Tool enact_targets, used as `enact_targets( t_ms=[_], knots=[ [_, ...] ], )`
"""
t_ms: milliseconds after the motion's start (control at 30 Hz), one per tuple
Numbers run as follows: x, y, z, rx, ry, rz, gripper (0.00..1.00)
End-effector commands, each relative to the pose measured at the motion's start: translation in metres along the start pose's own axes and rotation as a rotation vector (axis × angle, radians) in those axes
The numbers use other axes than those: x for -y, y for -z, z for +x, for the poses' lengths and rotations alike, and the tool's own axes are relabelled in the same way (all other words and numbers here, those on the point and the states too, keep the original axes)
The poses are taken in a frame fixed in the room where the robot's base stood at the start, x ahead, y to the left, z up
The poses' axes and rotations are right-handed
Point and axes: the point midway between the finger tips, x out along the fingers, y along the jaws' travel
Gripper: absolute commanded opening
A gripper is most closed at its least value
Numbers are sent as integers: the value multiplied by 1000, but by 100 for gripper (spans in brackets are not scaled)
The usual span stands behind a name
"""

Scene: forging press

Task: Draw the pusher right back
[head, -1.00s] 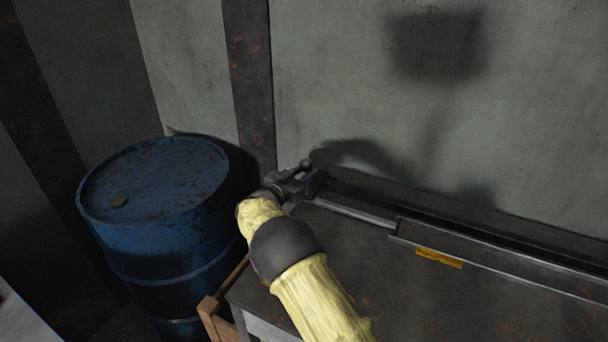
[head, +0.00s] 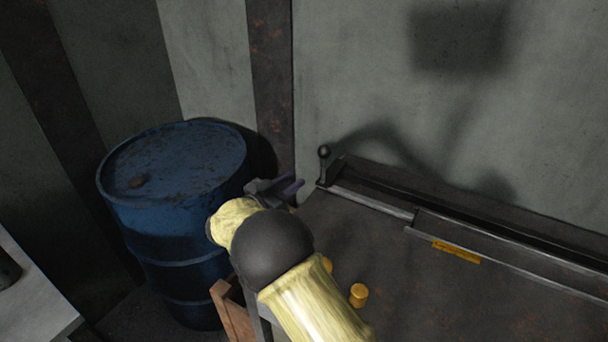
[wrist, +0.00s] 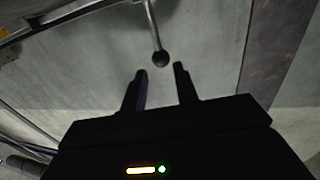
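The pusher (head: 330,170) sits at the left end of the long rail (head: 370,200) on the dark bench. Its upright handle ends in a round dark knob (head: 323,151). In the wrist view the knob (wrist: 160,59) shows just beyond the fingertips, in line with the gap between them. My gripper (head: 290,185) is left of the pusher, over the bench's left edge. In the wrist view its two fingers (wrist: 160,70) are apart with nothing between them. The gripper is clear of the handle.
A blue drum (head: 175,170) stands left of the bench, close to my gripper. Short yellow cylinders (head: 358,295) lie on the bench beside my arm. A wooden crate (head: 232,310) is below the bench's left edge. A yellow label (head: 456,252) marks the rail. The wall is close behind.

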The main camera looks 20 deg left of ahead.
Motion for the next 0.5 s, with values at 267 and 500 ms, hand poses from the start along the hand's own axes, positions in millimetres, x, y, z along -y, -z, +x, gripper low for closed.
enact_targets(
  t_ms=[267, 500],
  knots=[
    [0, 0, -40, 0, 1, 1, 30],
    [0, 0, -43, -1, 0, 1, 30]
  ],
)
